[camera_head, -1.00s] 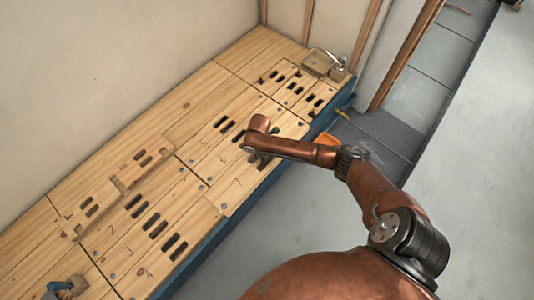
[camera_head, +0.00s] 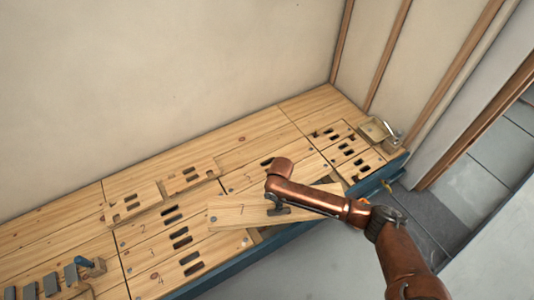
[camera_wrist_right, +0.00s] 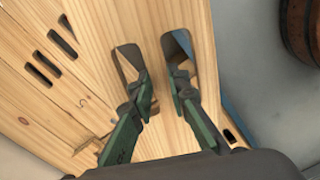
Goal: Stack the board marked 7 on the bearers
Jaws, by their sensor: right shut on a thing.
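The board marked 7 (camera_head: 228,212) is a pale wooden plank in the head view, lying askew over the neighbouring boards and the front edge. My right gripper (camera_head: 279,208) is shut on it from above, near its right part. In the right wrist view the two fingers of my right gripper (camera_wrist_right: 158,88) sit at two slots in the board (camera_wrist_right: 165,25). The underside of the board is hidden, so its exact height is unclear. I cannot tell for certain which pieces are the bearers. My left gripper is not in view.
Other numbered, slotted boards (camera_head: 160,245) cover the deck to the left. Two slotted pieces (camera_head: 130,206) lie by the back strip. A small tray (camera_head: 372,131) stands at the right end, by the wall.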

